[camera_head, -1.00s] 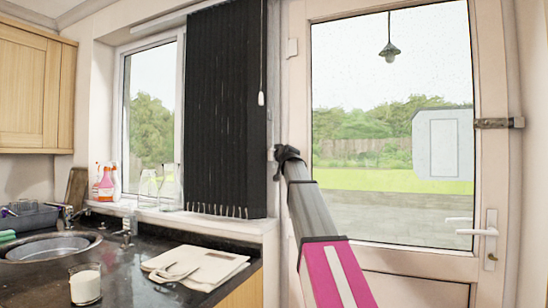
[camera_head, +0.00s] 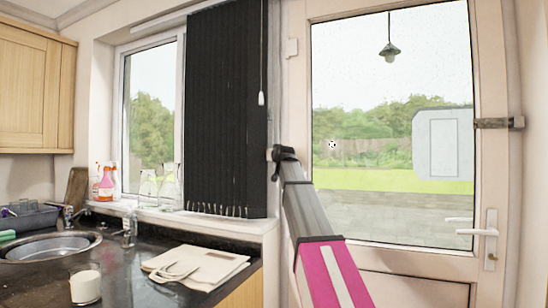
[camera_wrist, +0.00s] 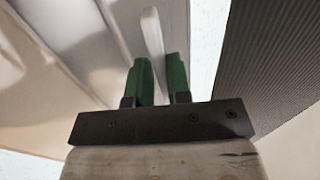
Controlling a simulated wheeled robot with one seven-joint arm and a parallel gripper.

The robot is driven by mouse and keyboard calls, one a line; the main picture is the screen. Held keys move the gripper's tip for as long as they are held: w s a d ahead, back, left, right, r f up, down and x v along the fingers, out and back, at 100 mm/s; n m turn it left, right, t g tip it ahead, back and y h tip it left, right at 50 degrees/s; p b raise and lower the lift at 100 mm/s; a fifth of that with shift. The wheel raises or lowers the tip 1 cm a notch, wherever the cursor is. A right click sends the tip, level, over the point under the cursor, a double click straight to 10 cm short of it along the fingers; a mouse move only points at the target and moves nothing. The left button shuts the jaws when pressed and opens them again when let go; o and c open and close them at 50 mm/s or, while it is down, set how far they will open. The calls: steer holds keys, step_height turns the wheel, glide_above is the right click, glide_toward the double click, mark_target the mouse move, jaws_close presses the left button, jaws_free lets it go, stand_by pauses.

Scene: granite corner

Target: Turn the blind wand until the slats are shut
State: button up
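The blind (camera_head: 226,110) is a dark vertical-slat panel gathered over the right part of the window. Its wand (camera_head: 262,98) hangs at the blind's right edge, a thin dark line with a white end. My gripper (camera_head: 280,153) is below and slightly right of that white end, near the door frame. In the wrist view, the green fingers of my gripper (camera_wrist: 160,80) stand apart with a narrow gap. A pale rounded bar shows beyond and between them; I cannot tell whether it is the wand or whether it is touched. The blind (camera_wrist: 275,60) fills the right side there.
A glazed door (camera_head: 390,255) with a white handle (camera_head: 478,231) stands at the right. The windowsill (camera_head: 200,222) holds bottles and glass items. The dark counter (camera_head: 125,262) below carries a glass of milk (camera_head: 85,285), a folded cloth bag (camera_head: 195,266) and a sink.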

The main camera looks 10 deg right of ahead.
stand_by(0.6)
steer(key=s+d, duration=0.1)
steer(key=s, duration=1)
steer(key=shift+s+d, duration=0.15)
steer(key=shift+o, duration=1.4)
steer(key=shift+a+r, duration=0.35)
steer(key=shift+r, duration=0.5)
steer(key=w, duration=1)
steer(key=shift+w+a, duration=0.3)
